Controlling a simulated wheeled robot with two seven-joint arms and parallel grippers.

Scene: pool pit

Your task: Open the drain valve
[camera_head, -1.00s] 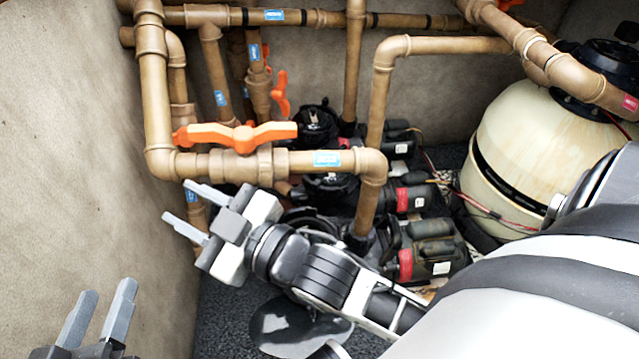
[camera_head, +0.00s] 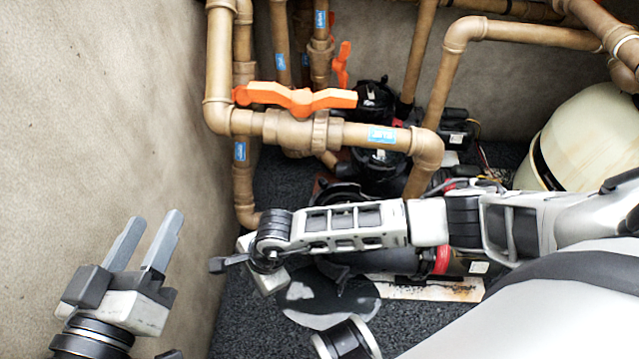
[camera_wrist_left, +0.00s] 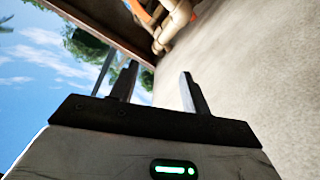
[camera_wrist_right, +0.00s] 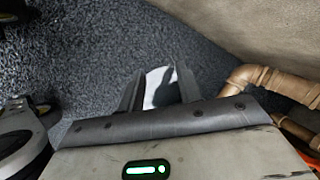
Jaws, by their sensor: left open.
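An orange valve handle (camera_head: 295,98) sits on a brown valve body (camera_head: 298,130) in a horizontal pipe, lying roughly along that pipe. A blue label (camera_head: 382,134) is on the pipe to its right; I cannot read it. A second orange handle (camera_head: 342,65) stands upright behind. Which one is the drain valve I cannot tell. My left gripper (camera_head: 152,218) is open and empty, below and left of the front handle.
A concrete wall (camera_head: 90,120) stands close on the left. A vertical pipe (camera_head: 220,60) rises left of the front handle. Black pumps (camera_head: 375,100) and a cream tank (camera_head: 585,140) stand behind and right. A dark gravel floor (camera_head: 235,320) lies below.

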